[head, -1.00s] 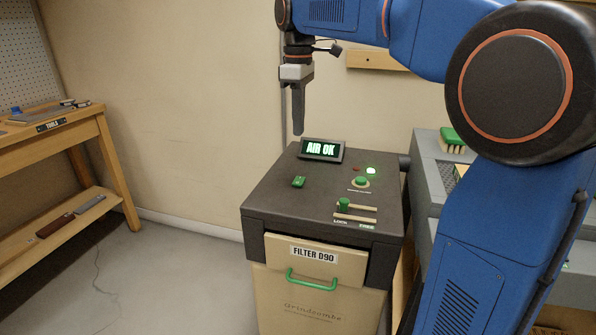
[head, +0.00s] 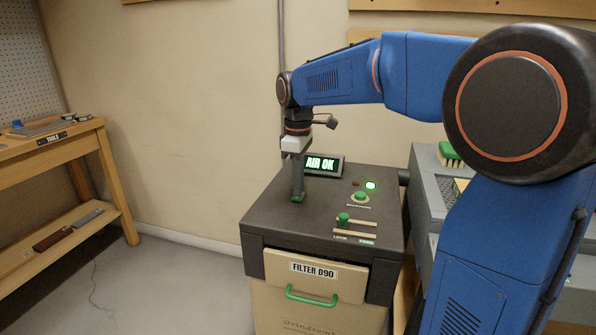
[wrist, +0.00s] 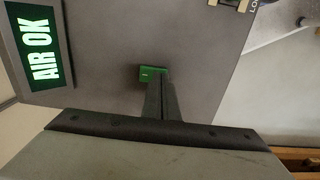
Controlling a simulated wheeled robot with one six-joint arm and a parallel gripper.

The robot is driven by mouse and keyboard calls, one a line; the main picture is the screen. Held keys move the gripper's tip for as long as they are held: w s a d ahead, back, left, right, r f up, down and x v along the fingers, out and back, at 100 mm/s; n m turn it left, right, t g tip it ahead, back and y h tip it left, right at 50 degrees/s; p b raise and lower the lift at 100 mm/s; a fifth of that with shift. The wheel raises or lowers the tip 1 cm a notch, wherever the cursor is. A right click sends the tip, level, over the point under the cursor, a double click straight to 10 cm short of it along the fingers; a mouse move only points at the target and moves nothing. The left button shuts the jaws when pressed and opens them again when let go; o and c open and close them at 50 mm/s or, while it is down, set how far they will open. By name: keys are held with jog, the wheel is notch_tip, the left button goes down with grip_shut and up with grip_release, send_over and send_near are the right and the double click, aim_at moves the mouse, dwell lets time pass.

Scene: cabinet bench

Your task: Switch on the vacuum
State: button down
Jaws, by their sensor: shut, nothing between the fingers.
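The vacuum is a dark-topped cabinet (head: 270,215) with a beige drawer front labelled FILTER D90 (head: 314,271). A small green rocker switch (head: 298,199) sits on the left of its top; it also shows in the wrist view (wrist: 152,72), with a light mark on its exposed end. My gripper (head: 297,195) is shut and empty, pointing down with its fingertips at the switch, covering part of it. In the wrist view the fingertips (wrist: 160,80) overlap the switch's edge; I cannot tell how firmly they touch. The display (head: 322,164) reads AIR OK, and a green lamp (head: 371,185) is lit.
A round green button (head: 361,197) and a green slider knob (head: 344,218) above LOCK and FREE labels are to the right on the top. A green handle (head: 312,296) is on the drawer. A grey bench with a brush (head: 449,154) stands right; a wooden tool table (head: 75,150) stands left.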

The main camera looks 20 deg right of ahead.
jog(key=shift+f, duration=0.5)
jog(key=shift+s+f, duration=0.1)
jog(key=shift+f, duration=0.1)
dwell(0.3)
jog(key=shift+w+d+r, duration=0.25)
jog(key=shift+w+d, duration=0.15)
jog(key=shift+w, duration=0.25)
notch_tip(320, 180, up, 14)
dwell(0.6)
